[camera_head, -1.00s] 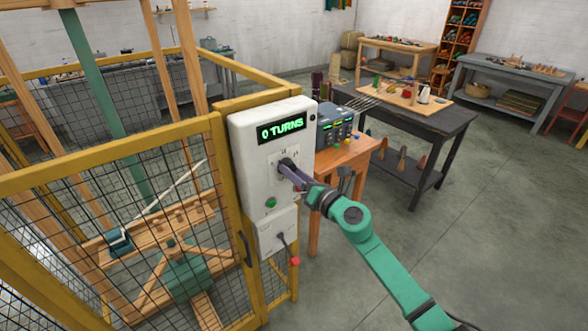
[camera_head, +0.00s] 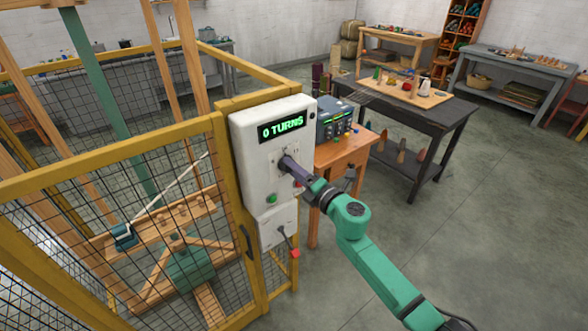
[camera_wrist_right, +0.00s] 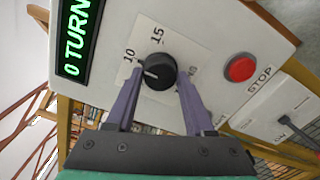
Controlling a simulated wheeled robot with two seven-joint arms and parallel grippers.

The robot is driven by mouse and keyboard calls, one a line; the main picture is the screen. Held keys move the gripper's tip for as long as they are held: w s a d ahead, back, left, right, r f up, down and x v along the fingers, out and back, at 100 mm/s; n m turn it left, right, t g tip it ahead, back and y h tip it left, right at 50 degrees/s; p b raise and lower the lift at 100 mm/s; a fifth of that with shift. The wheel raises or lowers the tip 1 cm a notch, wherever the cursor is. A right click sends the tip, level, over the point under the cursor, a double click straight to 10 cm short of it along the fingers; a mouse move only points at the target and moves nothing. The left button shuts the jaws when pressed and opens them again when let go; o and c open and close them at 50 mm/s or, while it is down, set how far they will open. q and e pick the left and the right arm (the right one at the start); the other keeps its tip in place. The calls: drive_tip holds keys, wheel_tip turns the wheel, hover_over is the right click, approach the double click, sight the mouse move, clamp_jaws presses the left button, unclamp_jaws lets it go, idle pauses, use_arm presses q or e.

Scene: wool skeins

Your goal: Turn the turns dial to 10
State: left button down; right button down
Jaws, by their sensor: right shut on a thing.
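The black round turns dial (camera_wrist_right: 162,74) sits on a pale plate on the white control box (camera_head: 247,160). Its white pointer mark faces left in the right wrist view, toward the side of the printed 10 (camera_wrist_right: 129,55). A 15 (camera_wrist_right: 157,34) is printed above it. The green display (camera_head: 281,130) reads 0 TURNS. My right gripper (camera_head: 286,163) is at the dial, with its purple fingers on either side of it, shut on it. In the head view the gripper hides most of the dial. My left gripper is not in view.
A red STOP button (camera_wrist_right: 240,68) is close beside the dial. A green button (camera_head: 271,199) is lower on the box. Below is a smaller box with a red-tipped lever (camera_head: 290,246). A yellow mesh fence stands left; a wooden table (camera_head: 345,149) stands right behind.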

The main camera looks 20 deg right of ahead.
idle(0.4)
drive_tip(key=shift+c, duration=1.4)
unclamp_jaws()
drive_tip(key=b+v, duration=0.4)
drive_tip(key=v, duration=1)
drive_tip(key=shift+s, duration=0.3)
drive_tip(key=shift+d+f, duration=0.1)
drive_tip(key=shift+f, duration=0.05)
